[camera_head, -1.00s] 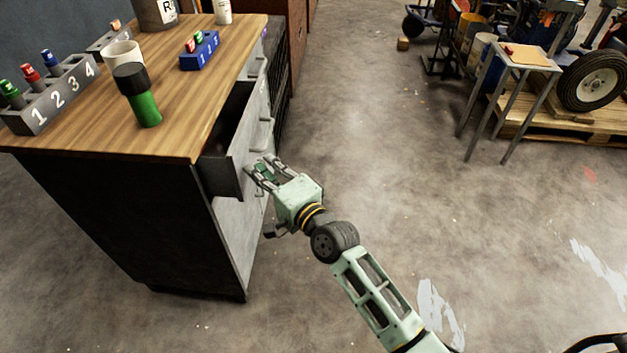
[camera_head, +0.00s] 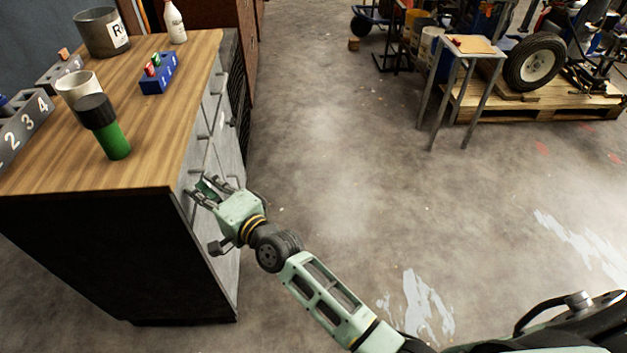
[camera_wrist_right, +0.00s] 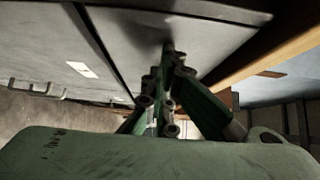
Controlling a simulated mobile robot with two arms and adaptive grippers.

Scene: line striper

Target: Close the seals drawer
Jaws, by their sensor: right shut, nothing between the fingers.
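The grey drawer fronts (camera_head: 207,127) are on the right side of the wooden-topped cabinet (camera_head: 150,178). No drawer stands clearly out from the cabinet in the head view; the lowest part of the fronts is partly hidden by my arm. My right gripper (camera_head: 198,193) is shut and empty, with its fingertips at the drawer front near the cabinet's front corner. In the right wrist view the fingers (camera_wrist_right: 168,60) point at a grey drawer front (camera_wrist_right: 150,30), touching or very near it. My left gripper is not in view.
A small metal table (camera_head: 470,48) and a pallet (camera_head: 560,103) stand at the back right. The floor between is clear.

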